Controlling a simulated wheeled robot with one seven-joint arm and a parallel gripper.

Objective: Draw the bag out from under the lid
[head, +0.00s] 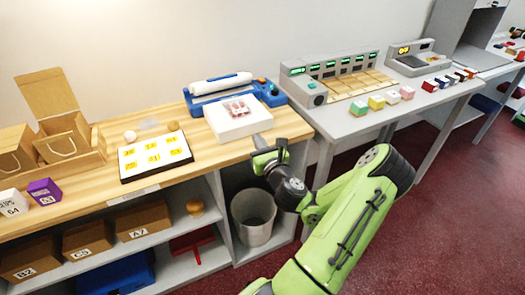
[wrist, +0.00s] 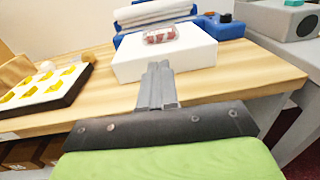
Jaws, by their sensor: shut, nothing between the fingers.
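A white box or block (head: 238,120), possibly the lid, lies on the wooden counter. A small clear pack with red contents (head: 238,108) rests on top of it. Both also show in the wrist view, the white block (wrist: 190,62) and the pack (wrist: 160,35). I cannot make out a bag under the white block. My gripper (head: 260,140) is at the counter's front edge, just in front of the block. In the wrist view its shut, empty fingers (wrist: 157,72) point at the block's front face; I cannot tell whether they touch it.
A blue sealing device (head: 218,85) stands behind the block. A black-edged tray with yellow squares (head: 155,156) lies to the left. A cardboard box (head: 52,130) stands further left. A grey bin (head: 254,215) is below. A grey table (head: 360,118) with a machine is on the right.

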